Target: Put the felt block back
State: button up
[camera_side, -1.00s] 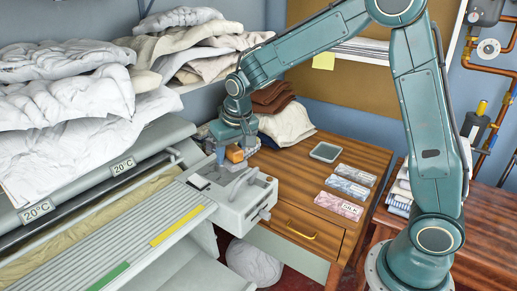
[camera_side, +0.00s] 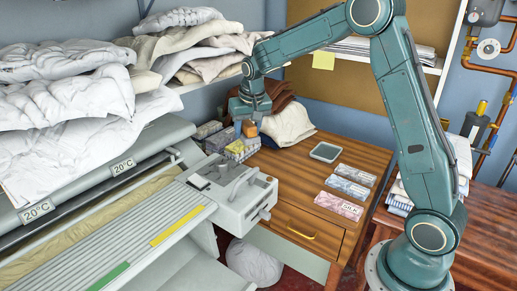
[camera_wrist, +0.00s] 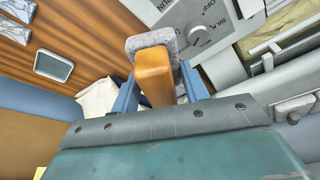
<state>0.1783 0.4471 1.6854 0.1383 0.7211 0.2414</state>
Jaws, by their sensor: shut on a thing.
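The felt block has an orange-brown wooden handle (camera_wrist: 156,78) and a grey felt pad (camera_wrist: 150,41). My gripper (camera_wrist: 158,88) is shut on the handle, with a blue finger on each side of it. In the side view the felt block (camera_side: 250,129) hangs under my gripper (camera_side: 249,118), in front of the folded cloths and behind the ironer's control box. A small grey tray (camera_side: 325,152) lies empty on the wooden desk, right of my gripper; it also shows in the wrist view (camera_wrist: 53,66).
The ironer's control box (camera_side: 232,193) stands in front of my gripper. Small patterned packs (camera_side: 240,149) sit just below it. A cream cloth (camera_side: 287,125) and brown cloths lie behind. Several labelled packs (camera_side: 348,187) lie right on the desk (camera_side: 292,178); the desk's middle is clear.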

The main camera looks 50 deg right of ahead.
jog(key=s+d+m, duration=0.1)
jog(key=d+m, duration=0.3)
jog(key=d, duration=1.6)
jog(key=m+g+h, duration=0.1)
jog(key=m+g, duration=0.1)
jog(key=m, duration=0.2)
send_over(326, 151)
jog(key=a, duration=0.1)
jog(key=f, duration=1.5)
jog(key=shift+s+f, duration=0.25)
jog(key=shift+f, duration=0.15)
jog(key=shift+f+n, duration=0.1)
jog(key=shift+n, duration=0.2)
jog(key=shift+f, duration=2)
jog(key=shift+f, duration=0.1)
jog(key=o, duration=0.6)
